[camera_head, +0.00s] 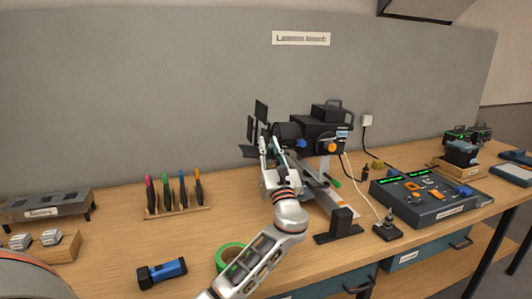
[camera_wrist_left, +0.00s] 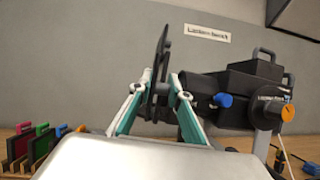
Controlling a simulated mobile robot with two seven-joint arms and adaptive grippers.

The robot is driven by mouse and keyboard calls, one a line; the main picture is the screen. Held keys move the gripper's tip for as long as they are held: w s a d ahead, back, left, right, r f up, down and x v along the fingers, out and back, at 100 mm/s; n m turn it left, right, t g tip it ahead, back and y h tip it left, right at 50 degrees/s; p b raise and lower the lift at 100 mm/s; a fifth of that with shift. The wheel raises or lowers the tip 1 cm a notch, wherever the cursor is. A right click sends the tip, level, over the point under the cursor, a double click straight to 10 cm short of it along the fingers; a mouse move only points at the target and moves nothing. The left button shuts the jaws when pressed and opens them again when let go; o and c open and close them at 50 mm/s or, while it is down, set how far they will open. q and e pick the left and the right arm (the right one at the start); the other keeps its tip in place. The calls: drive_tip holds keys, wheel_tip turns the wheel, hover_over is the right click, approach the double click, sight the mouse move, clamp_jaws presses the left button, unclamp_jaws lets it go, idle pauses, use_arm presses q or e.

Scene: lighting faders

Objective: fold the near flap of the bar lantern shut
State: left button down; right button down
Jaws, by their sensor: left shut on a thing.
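The bar lantern (camera_head: 325,132) is a black lamp on a stand at the middle of the bench, with thin black flaps around its front at the left. In the head view, one flap (camera_head: 261,110) sticks up and another (camera_head: 248,151) juts out low at the left. My left gripper (camera_head: 265,144) is at the front of the lantern. In the left wrist view, its teal-lined fingers (camera_wrist_left: 160,86) are shut on a black flap (camera_wrist_left: 160,55), seen nearly edge-on and standing out from the lantern (camera_wrist_left: 245,92); it appears to be the near flap. My right gripper is not in view.
A control desk (camera_head: 432,194) and a small joystick box (camera_head: 388,229) stand to the right. Bench space between rack and lantern is clear.

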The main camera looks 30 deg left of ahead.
use_arm(q)
drive_tip(key=shift+w+d+r+n+g+y+b, duration=0.1)
drive_tip(key=shift+w+d+n+g+y+b, duration=0.25)
drive_tip(key=shift+g+y, duration=0.25)
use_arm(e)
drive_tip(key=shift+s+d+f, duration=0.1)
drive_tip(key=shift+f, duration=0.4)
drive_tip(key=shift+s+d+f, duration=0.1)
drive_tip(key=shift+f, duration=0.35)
use_arm(q)
drive_tip(key=shift+s, duration=0.1)
drive_tip(key=c, duration=2.1)
unclamp_jaws()
drive_tip(key=shift+c, duration=0.2)
drive_tip(key=shift+o, duration=0.8)
drive_tip(key=shift+w, duration=0.25)
drive_tip(key=shift+s, duration=0.1)
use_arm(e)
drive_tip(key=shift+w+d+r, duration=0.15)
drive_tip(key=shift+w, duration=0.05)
use_arm(q)
drive_tip(key=shift+a, duration=0.15)
drive_tip(key=shift+s+d+f, duration=0.35)
drive_tip(key=shift+f, duration=0.05)
drive_tip(key=v, duration=1.1)
